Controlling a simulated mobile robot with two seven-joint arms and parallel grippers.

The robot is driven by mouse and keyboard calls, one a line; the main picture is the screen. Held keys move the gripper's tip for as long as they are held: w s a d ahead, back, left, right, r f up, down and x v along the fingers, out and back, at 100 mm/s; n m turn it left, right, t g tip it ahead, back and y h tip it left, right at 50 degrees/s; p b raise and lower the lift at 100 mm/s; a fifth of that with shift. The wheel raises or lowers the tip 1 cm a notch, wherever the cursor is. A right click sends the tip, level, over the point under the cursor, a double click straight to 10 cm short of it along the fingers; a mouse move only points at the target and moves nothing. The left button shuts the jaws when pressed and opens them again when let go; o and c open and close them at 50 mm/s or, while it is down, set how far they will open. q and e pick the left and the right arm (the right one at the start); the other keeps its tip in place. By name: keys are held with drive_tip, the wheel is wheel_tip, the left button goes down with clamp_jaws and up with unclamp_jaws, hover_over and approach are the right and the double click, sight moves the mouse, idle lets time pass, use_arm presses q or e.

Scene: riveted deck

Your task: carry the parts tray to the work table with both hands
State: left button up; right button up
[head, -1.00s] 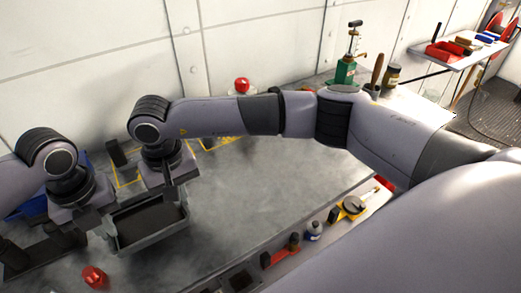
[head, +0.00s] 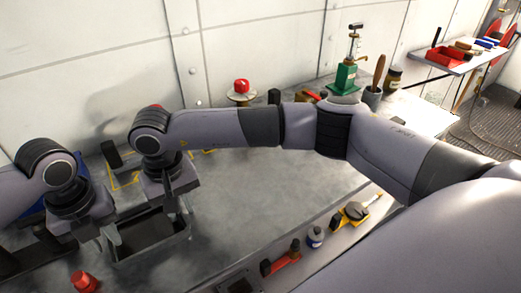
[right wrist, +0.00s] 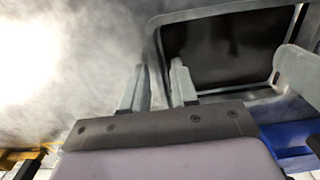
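The parts tray (head: 190,232), a grey box with a dark inside, sits on the grey surface at lower left in the head view. It also shows at upper right in the right wrist view (right wrist: 228,12). My right gripper (head: 178,205) is at its right end. In the right wrist view its two fingers (right wrist: 158,82) stand apart near the tray's edge; I cannot tell whether they touch it. My left gripper (head: 106,243) is at the tray's left end, its fingertips partly hidden. I cannot tell which surface is the work table.
A red knob (head: 241,86) and a green press (head: 346,76) stand along the back. A red-handled tool (head: 282,260) and other tools lie at the front edge. A red piece (head: 84,282) is at lower left. A side table (head: 455,62) holds a red bin. The middle surface is clear.

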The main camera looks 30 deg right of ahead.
drive_tip(key=shift+a, duration=0.1)
drive_tip(key=shift+r, duration=0.3)
use_arm(q)
wheel_tip(320, 180, up, 12)
use_arm(e)
wheel_tip(320, 180, up, 12)
drive_tip(key=shift+f, duration=0.25)
use_arm(q)
drive_tip(key=shift+s, duration=0.1)
use_arm(e)
drive_tip(key=shift+s+f, duration=0.1)
drive_tip(key=shift+s, duration=0.05)
